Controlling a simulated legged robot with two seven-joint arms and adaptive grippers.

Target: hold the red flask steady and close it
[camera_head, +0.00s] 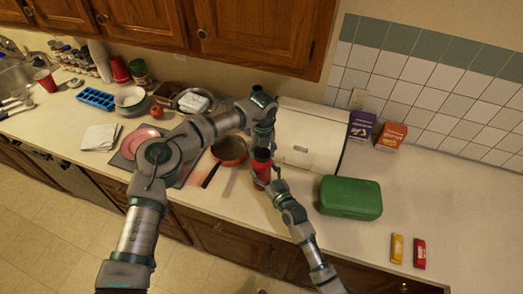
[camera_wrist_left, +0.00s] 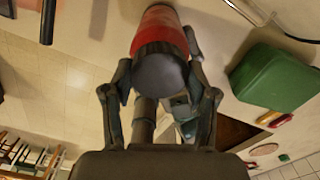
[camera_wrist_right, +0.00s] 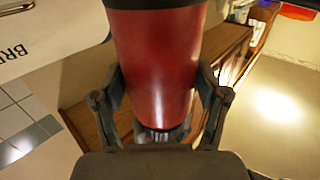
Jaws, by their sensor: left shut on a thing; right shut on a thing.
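The red flask (camera_head: 262,172) stands upright near the counter's front edge, right of the pan. A dark lid (camera_wrist_left: 160,68) is at its top; in the left wrist view it lines up with the red body (camera_wrist_left: 160,22). I cannot tell whether it is fully closed. My left gripper (camera_head: 262,146) comes from above and is shut on the lid, one finger on each side. My right gripper (camera_head: 273,180) is shut around the flask's body, low on its side. The right wrist view shows the red body (camera_wrist_right: 155,65) between its fingers; the flask's base is partly hidden.
A pan (camera_head: 230,150) is close on the left. A white bread box (camera_head: 312,135) stands behind, and a green box (camera_head: 350,198) is to the right. Yellow (camera_head: 396,248) and red (camera_head: 420,253) packets lie at the front right. The far right counter is clear.

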